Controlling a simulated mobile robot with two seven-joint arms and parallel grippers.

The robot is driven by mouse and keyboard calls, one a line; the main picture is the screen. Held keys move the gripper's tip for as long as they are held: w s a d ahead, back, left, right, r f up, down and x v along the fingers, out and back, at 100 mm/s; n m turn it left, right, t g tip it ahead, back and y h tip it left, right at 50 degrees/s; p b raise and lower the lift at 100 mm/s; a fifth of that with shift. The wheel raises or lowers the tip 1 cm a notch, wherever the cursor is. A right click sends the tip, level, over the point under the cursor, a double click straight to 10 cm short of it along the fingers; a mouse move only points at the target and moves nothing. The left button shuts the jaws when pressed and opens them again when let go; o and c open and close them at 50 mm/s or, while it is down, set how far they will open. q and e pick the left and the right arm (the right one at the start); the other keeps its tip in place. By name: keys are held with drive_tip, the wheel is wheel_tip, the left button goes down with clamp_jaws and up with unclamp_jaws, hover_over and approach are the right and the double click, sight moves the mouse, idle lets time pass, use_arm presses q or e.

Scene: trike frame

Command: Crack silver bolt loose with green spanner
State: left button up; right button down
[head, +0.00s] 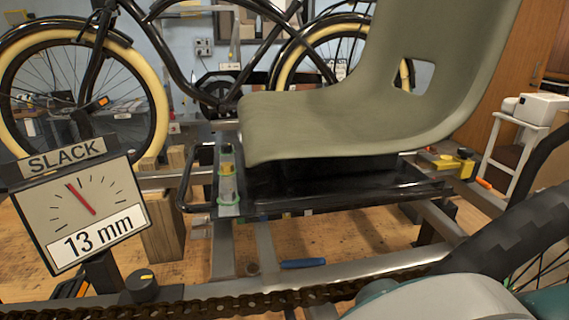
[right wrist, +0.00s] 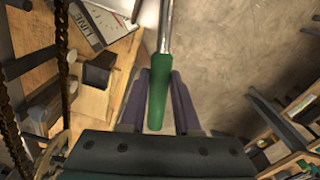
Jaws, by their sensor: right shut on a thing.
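The green spanner (right wrist: 158,100) is in the right wrist view, its green handle between the purple fingers of my right gripper (right wrist: 161,75). The gripper is shut on the handle, and the silver shaft (right wrist: 166,25) runs up out of the top of the picture. The spanner's far end is out of view. I cannot make out the silver bolt in either view. The trike frame (head: 265,250) fills the lower head view, with a grey-green seat (head: 350,125) on it. My left gripper is not in view, and the right gripper cannot be made out in the head view.
A gauge marked SLACK (head: 85,210) reads 13 mm at the left. A chain (head: 250,298) crosses the front, and a black tyre (head: 500,240) stands at the right. A blue-handled thing (head: 302,264) lies low by the frame. A bicycle (head: 160,90) stands behind.

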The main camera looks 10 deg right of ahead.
drive_tip(key=shift+w+a+m, duration=0.2)
drive_tip(key=shift+w+m, duration=0.55)
drive_tip(key=shift+m, duration=0.05)
drive_tip(key=c, duration=1.1)
unclamp_jaws()
drive_tip(key=shift+w, duration=0.1)
drive_tip(key=shift+c, duration=0.2)
clamp_jaws()
drive_tip(key=shift+r, duration=0.15)
drive_tip(key=shift+r+p, duration=1.4)
drive_tip(key=shift+p, duration=0.7)
drive_tip(key=shift+r, duration=0.1)
